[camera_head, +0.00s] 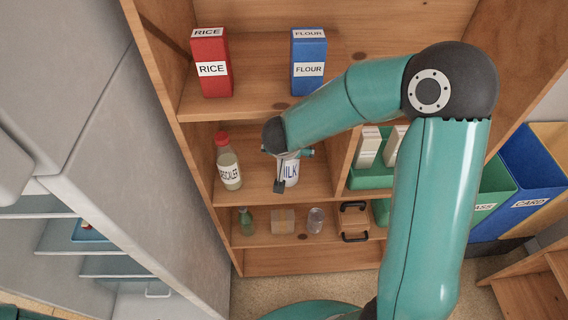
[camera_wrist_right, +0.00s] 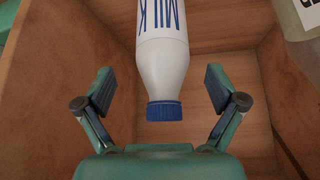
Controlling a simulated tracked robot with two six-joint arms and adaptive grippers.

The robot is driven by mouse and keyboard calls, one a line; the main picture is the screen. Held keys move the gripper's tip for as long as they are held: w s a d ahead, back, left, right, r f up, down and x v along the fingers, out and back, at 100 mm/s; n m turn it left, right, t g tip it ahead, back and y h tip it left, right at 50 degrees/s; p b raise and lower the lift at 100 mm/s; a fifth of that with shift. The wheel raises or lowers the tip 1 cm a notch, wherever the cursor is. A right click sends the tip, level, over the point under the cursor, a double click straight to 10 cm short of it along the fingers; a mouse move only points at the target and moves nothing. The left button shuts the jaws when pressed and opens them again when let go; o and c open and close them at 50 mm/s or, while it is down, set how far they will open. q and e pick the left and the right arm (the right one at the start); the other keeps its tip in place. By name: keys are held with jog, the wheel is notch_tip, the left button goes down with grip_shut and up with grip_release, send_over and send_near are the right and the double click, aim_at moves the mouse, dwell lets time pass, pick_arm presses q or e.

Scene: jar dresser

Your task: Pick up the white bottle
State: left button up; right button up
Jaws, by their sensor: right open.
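The white bottle (camera_wrist_right: 164,62) has a blue cap (camera_wrist_right: 164,110) and the word MILK in blue. In the right wrist view it lies between the two open fingers of my right gripper (camera_wrist_right: 162,90), with a gap on both sides. In the head view the bottle (camera_head: 291,172) stands on the middle shelf, and my right gripper (camera_head: 289,168) is at it, covering part of it. My right arm reaches in from the right. My left gripper is not in view.
A bottle with a red cap (camera_head: 228,165) stands left on the same shelf (camera_head: 252,190). A wooden divider (camera_head: 343,160) is to the right, with white cartons (camera_head: 368,148) in a green bin beyond. Rice (camera_head: 211,65) and flour (camera_head: 308,62) boxes stand above; small jars (camera_head: 315,220) below.

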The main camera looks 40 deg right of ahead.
jog(key=x, duration=0.4)
jog(key=shift+w+a+f+b, duration=0.15)
jog(key=shift+a+b, duration=0.05)
jog(key=shift+b, duration=0.15)
jog(key=c, duration=1.6)
jog(key=shift+c, duration=0.8)
